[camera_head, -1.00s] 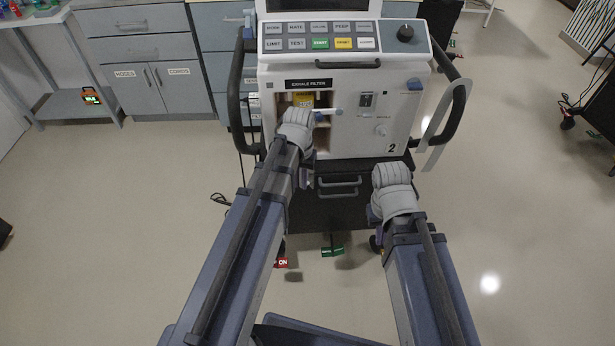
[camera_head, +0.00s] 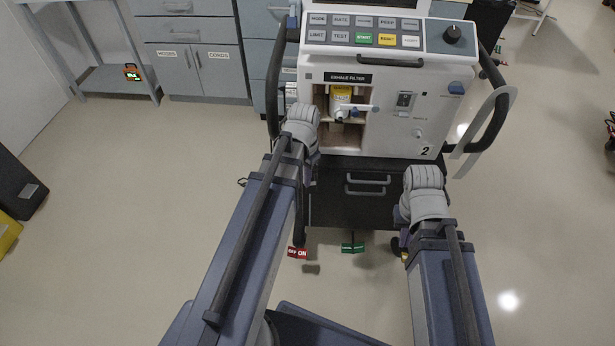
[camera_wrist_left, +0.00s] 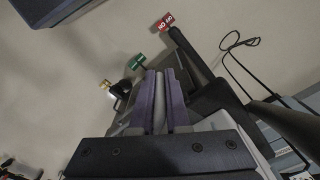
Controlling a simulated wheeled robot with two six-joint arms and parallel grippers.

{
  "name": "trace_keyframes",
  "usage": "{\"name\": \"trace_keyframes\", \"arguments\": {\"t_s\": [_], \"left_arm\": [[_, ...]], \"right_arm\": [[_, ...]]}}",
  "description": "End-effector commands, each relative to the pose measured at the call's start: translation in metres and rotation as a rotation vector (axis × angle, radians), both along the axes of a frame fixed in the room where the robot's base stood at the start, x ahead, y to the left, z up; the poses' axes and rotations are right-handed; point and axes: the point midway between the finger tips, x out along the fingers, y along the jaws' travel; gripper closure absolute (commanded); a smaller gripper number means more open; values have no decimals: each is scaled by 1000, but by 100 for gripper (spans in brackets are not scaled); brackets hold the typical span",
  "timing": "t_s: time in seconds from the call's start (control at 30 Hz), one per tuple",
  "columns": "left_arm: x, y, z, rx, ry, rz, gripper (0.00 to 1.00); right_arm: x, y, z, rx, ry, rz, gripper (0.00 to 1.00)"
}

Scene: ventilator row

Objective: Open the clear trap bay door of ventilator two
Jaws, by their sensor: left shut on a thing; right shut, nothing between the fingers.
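Ventilator two (camera_head: 455,100), marked 2, stands ahead in the head view. Its bay (camera_head: 345,138), under the EXHALE FILTER label, shows an uncovered inside with a yellow-labelled canister (camera_head: 340,95) and a pale fitting across it. My left gripper (camera_head: 303,125) is at the bay's left edge, its fingertips hidden behind the wrist. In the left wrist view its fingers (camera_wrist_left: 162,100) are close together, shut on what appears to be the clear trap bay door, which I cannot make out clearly. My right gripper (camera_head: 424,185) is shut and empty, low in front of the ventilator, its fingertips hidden.
Dark side handles (camera_head: 494,120) flank the ventilator, and a pale strip hangs by the right one. Red (camera_head: 298,253) and green (camera_head: 352,247) tags are near the floor. Grey cabinets (camera_head: 195,75) stand behind left. Open floor lies on both sides.

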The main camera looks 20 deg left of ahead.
Motion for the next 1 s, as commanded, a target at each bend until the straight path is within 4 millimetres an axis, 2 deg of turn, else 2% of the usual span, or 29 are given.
{"name": "trace_keyframes", "arguments": {"t_s": [0.3,0.33,0.6,1.0], "left_arm": [[0,0,0,1,0,1,100],[0,0,0,1,0,1,84],[0,0,0,1,0,1,56],[0,0,6,0,0,1,56]], "right_arm": [[0,0,0,0,0,0,100],[0,0,0,0,0,0,100],[0,0,0,0,0,0,100],[0,0,7,0,0,0,100]]}}
